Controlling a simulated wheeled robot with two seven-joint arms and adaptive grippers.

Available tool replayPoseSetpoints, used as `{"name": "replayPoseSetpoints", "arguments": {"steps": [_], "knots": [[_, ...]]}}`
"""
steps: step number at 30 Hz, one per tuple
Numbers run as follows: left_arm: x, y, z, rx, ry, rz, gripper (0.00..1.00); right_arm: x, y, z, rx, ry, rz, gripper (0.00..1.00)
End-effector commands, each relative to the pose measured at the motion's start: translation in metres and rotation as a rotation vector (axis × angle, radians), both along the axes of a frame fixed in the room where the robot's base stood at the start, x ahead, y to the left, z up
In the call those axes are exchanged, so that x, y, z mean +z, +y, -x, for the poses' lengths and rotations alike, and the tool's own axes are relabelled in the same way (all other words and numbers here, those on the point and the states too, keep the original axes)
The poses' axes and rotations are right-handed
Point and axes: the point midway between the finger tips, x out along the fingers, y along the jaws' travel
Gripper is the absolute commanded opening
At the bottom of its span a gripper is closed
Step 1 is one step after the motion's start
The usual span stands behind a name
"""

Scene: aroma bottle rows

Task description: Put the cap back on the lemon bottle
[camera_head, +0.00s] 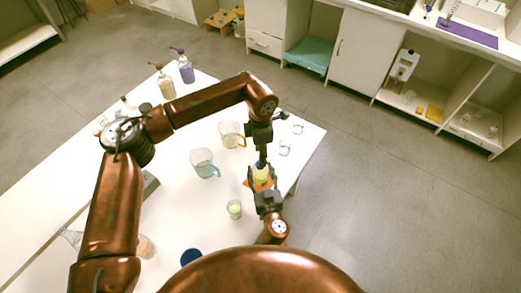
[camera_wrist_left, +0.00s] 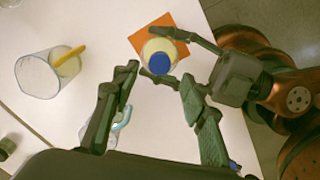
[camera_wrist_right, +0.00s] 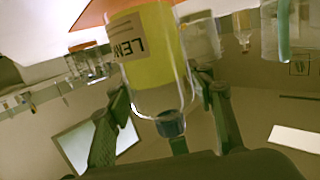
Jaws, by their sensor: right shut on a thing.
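The lemon bottle (camera_head: 262,174), clear with yellow liquid, stands upright over an orange mat (camera_wrist_left: 146,29). Its label shows in the right wrist view (camera_wrist_right: 148,50), where the picture is upside down. A blue cap (camera_wrist_left: 158,64) is at the mouth of its neck; I cannot tell whether it is fully seated. My right gripper (camera_head: 267,193) is shut around the bottle's side.
Two beakers, one with an amber handle (camera_head: 231,134) and one with a teal handle (camera_head: 203,163), stand left of the bottle. A small cup (camera_head: 234,209) and a blue disc (camera_head: 191,257) are nearer. Two pump bottles (camera_head: 186,70) stand at the far edge.

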Motion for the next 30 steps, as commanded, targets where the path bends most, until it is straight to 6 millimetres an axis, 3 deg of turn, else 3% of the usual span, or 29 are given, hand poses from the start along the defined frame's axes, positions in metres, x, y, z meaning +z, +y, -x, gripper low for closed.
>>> {"name": "replayPoseSetpoints", "arguments": {"steps": [6, 12, 18, 30], "knots": [[0.012, 0.0, 0.0, 0.418, -0.001, -0.001, 0.4, -0.001, 0.0, 0.0, 0.0, 0.001, -0.001, 0.0], [0.02, 0.001, 0.0, 0.687, -0.002, -0.001, 0.4, -0.001, 0.0, 0.0, 0.0, 0.001, -0.001, 0.0], [0.023, 0.001, 0.0, 0.789, -0.003, 0.0, 0.4, -0.001, 0.0, 0.0, 0.0, 0.001, -0.001, 0.0], [0.019, 0.001, 0.0, 0.793, -0.001, -0.002, 0.4, -0.001, 0.0, 0.0, 0.0, 0.001, -0.001, 0.0]]}}
